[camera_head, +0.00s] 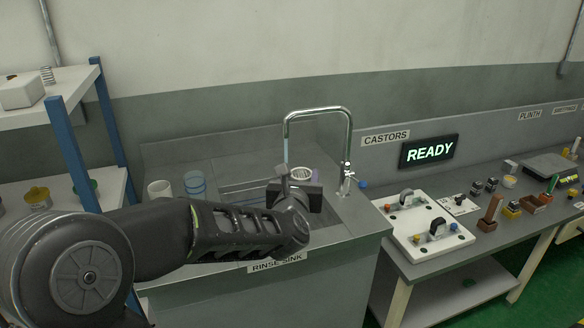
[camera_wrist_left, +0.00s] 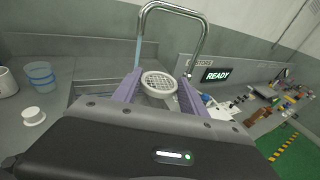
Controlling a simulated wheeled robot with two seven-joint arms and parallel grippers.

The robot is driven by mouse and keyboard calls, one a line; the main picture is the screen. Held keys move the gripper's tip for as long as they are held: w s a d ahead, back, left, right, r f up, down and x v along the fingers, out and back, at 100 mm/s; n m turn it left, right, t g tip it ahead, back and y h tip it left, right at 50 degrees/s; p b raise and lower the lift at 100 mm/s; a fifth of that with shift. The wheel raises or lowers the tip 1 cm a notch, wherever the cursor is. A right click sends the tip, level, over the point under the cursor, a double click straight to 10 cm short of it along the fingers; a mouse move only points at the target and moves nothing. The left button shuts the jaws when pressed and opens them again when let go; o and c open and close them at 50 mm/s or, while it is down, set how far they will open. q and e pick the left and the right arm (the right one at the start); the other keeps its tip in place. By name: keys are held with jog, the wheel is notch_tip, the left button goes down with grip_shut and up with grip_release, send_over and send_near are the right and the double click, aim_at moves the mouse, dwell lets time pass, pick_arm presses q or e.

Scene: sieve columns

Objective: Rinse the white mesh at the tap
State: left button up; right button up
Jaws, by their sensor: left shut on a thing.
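The white mesh (camera_head: 301,173) is a round sieve-like piece with a grid top. In the left wrist view the mesh (camera_wrist_left: 159,82) sits between the two purple fingers of my left gripper (camera_wrist_left: 158,92), which is shut on it. In the head view my left gripper (camera_head: 298,185) is over the rinse sink (camera_head: 228,172), its far side partly hiding the mesh. The chrome tap (camera_head: 318,110) arches above, and a pale bluish stream (camera_head: 286,150) hangs below its spout, close to the mesh. I cannot tell whether the stream touches it. My right gripper is not in view.
A white cup (camera_head: 160,189) and a clear blue-ringed beaker (camera_head: 195,183) stand left of the basin. A small white piece (camera_wrist_left: 33,115) lies near them. A shelf (camera_head: 80,90) stands left.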

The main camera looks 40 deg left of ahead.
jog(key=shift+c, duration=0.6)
pick_arm(q)
jog(key=shift+w+d+f, duration=0.1)
jog(key=shift+d+f, duration=0.05)
jog(key=shift+f, duration=0.1)
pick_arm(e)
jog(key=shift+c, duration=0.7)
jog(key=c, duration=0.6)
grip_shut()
pick_arm(q)
jog(key=w+d+f+m+t+h, duration=0.1)
jog(key=w+d+f+m+h, duration=0.1)
jog(key=d+f, duration=0.6)
jog(key=w+d+f+m+t+h, duration=0.1)
jog(key=w+d+f+m+h, duration=0.1)
jog(key=d+f+h, duration=0.3)
jog(key=d+f+m, duration=0.1)
jog(key=d+f, duration=0.3)
jog(key=d, duration=0.4)
jog(key=shift+f+m+h, duration=0.15)
jog(key=shift+m+h, duration=0.25)
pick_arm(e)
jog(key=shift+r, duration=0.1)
